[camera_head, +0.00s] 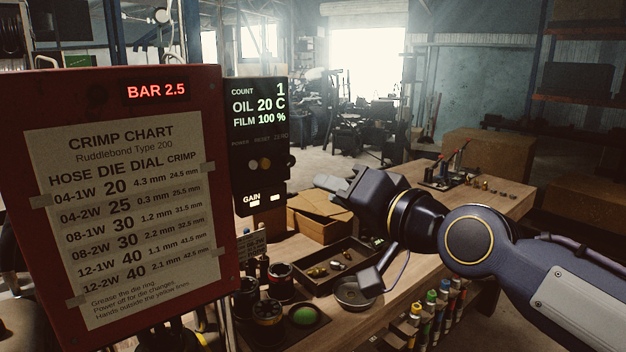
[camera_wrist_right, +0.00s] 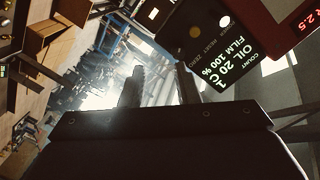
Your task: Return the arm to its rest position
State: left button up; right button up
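My right arm comes in from the right in the head view. Its dark gripper (camera_head: 332,190) is raised above the workbench (camera_head: 415,285), pointing left toward the black display box (camera_head: 258,140). It touches nothing that I can see. No held object shows. My left gripper is not in view.
The red crimper panel (camera_head: 226,290) with its crimp chart (camera_head: 125,215) stands close at left. On the bench are an open cardboard box (camera_head: 318,222), a dark parts tray (camera_head: 322,285), a round metal dish (camera_head: 350,296) and black dies (camera_head: 280,280). Colored bottles (camera_head: 430,310) line the front.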

jog(key=s+d+f+g+h, duration=0.2)
jog(key=s+d+f, duration=0.35)
jog(key=f, duration=0.35)
jog(key=s+d+f+g+h, duration=0.2)
jog(key=s+d+f, duration=0.35)
jog(key=f, duration=0.45)
jog(key=s+d+f+g+h, duration=0.1)
jog(key=s+d+f+g, duration=0.1)
jog(key=s+f, duration=0.4)
jog(key=s+d+f+g+h, duration=0.1)
jog(key=s+f+g, duration=0.1)
jog(key=s+f, duration=0.4)
notch_tip(320, 180, down, 2)
jog(key=shift+s+d+n+g, duration=0.2)
jog(key=shift+d+n+g, duration=0.1)
jog(key=shift+d+n, duration=0.1)
